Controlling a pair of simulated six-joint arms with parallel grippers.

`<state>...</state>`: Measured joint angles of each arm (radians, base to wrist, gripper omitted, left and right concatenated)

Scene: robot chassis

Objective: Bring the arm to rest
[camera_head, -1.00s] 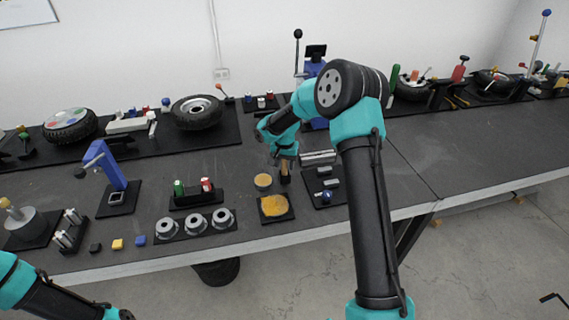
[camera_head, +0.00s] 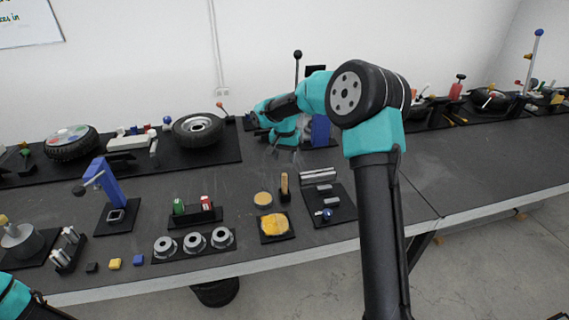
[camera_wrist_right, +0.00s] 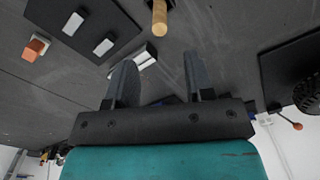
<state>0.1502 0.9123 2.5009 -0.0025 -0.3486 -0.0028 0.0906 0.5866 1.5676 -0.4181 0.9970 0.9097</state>
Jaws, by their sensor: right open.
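My right arm rises from the lower right and bends back over the workbench (camera_head: 330,240). My right gripper (camera_head: 273,150) is above the rear of the bench, partly hidden by its own wrist. In the right wrist view my right gripper (camera_wrist_right: 160,85) is open, its two dark fingers apart with nothing between them. A wooden peg-like handle (camera_wrist_right: 159,16) is beyond the fingertips. It also stands upright on the bench in the head view (camera_head: 284,183), apart from the gripper. Part of my left arm shows at the lower left corner; its gripper is out of view.
A blue press (camera_head: 110,185), three metal rings (camera_head: 194,242) and wheels (camera_head: 198,129) stand left. The bench right of my arm has clear room.

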